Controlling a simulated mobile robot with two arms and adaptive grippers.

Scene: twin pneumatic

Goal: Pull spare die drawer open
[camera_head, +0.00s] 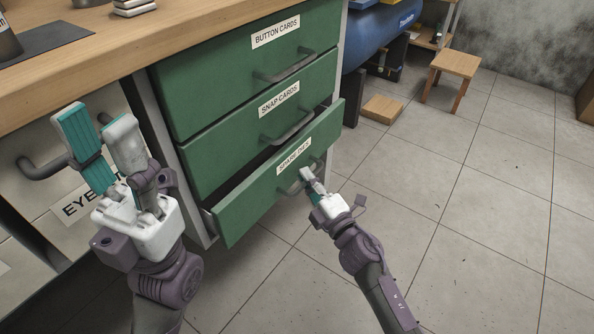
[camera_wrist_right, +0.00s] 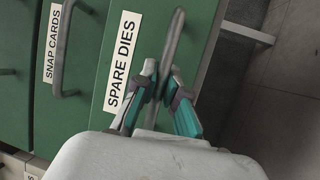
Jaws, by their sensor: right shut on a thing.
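The spare dies drawer (camera_head: 240,205) is the lowest green drawer in the head view. It stands partly open, its front out past the drawers above, with a dark gap at its top edge. My right gripper (camera_head: 306,178) is shut on its handle (camera_wrist_right: 173,45). In the right wrist view, the teal-padded fingers (camera_wrist_right: 160,92) sit on either side of the grey bar, beside the "SPARE DIES" label (camera_wrist_right: 122,62). My left gripper (camera_head: 100,140) is open and empty, raised in front of the cabinet's left part, with its fingers apart.
The snap cards drawer (camera_head: 220,140) and button cards drawer (camera_head: 215,75) above are closed. A wooden worktop (camera_head: 120,45) lies over them. A small stool (camera_head: 455,65) and blue tank (camera_head: 380,35) stand farther back.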

